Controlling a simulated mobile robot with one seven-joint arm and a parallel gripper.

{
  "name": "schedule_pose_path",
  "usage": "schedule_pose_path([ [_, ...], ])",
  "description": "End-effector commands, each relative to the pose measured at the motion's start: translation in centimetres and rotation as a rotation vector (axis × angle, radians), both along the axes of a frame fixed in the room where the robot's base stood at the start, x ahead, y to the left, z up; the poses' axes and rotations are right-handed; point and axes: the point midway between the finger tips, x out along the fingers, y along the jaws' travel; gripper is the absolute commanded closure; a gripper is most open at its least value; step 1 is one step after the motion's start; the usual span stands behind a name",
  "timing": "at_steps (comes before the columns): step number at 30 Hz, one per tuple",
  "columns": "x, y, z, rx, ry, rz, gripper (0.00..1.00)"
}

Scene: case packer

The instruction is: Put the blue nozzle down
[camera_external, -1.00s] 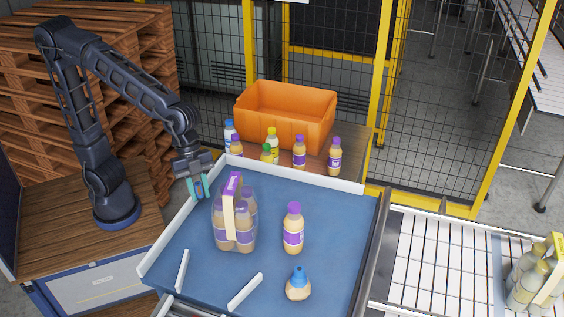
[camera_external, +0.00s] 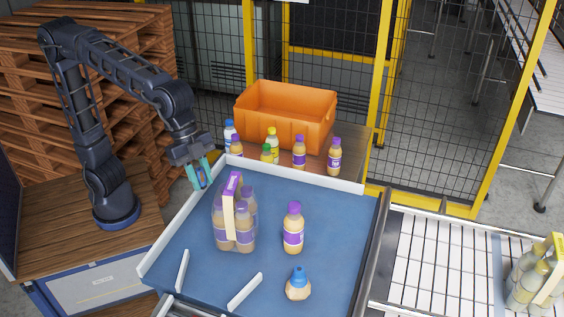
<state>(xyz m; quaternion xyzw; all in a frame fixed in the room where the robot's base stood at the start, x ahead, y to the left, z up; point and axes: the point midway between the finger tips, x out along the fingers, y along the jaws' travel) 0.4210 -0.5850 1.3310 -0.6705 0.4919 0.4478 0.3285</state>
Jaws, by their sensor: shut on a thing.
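My gripper (camera_external: 200,186) hangs above the left rim of the blue tray, left of the wrapped bottle pack. Its teal fingers are shut on a small dark blue thing, the blue nozzle (camera_external: 201,177), which is mostly hidden between them. The nozzle is held in the air, apart from the tray floor. Another blue-topped piece with a rounded beige body (camera_external: 298,286) stands on the tray near its front right.
The blue tray (camera_external: 190,255) has white rims and a bottle pack (camera_external: 232,225). A purple-capped bottle (camera_external: 293,230) stands right of the pack. Several bottles stand behind the tray by an orange crate (camera_external: 285,110). The tray's front left is mostly clear, with two white guides (camera_external: 245,290).

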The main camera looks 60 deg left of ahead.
Motion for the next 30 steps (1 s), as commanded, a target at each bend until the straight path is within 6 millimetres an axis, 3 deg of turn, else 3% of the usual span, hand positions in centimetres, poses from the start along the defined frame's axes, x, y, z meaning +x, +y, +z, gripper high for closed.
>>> schedule_pose_path([
  [3,-0.4,-2.6,0.0,0.001,0.000,0.086,0.99],
  [18,-2.2,-11.2,0.0,0.001,0.000,0.405,0.99],
  [26,-2.7,-13.0,-0.3,0.001,0.001,0.478,0.99],
  [30,-2.8,-13.1,-2.4,0.003,0.001,0.484,0.99],
])
